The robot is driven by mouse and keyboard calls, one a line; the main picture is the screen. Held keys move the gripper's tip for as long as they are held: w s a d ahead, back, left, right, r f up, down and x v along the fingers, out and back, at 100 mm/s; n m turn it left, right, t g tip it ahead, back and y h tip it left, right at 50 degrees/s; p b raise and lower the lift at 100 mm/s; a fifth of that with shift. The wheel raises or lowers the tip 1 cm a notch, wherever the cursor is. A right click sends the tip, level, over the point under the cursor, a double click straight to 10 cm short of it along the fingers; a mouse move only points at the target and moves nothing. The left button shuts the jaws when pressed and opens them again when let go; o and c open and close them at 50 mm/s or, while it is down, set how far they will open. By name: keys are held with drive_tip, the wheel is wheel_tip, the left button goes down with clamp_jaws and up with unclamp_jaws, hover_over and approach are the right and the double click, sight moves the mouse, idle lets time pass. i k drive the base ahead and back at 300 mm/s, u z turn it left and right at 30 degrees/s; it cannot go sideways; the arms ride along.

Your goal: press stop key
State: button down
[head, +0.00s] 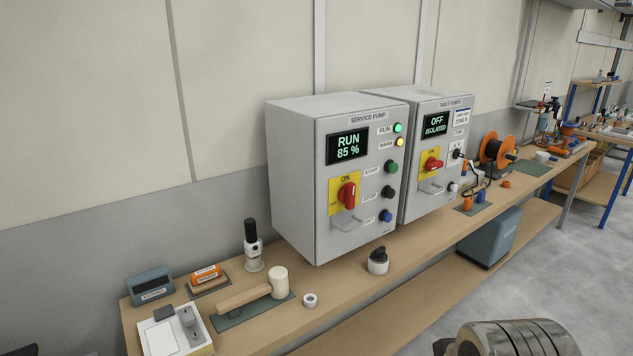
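The grey service pump panel (292,170) stands on the bench, its display (347,146) reading RUN 85 %. Its green RUN lamp (397,127) and yellow WARN lamp (399,142) are lit. Down its right side are a green start key (391,166), the black stop key (387,191) with a small label at its left, and a blue key (385,215). A red rotary switch (346,194) on a yellow plate points up toward ON. The stop key's face is unobstructed. My gripper is not in view.
A second panel (412,200) beside it reads OFF ISOLATED. A mallet (245,296), a loose black-topped knob (378,261), a small white ring (310,300) and an upright black-handled tool (252,245) stand on the bench (345,281). Floor (480,300) in front is open.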

sight(390, 193)
drive_tip(key=u, duration=0.15)
drive_tip(key=i, duration=1)
drive_tip(key=u, duration=0.05)
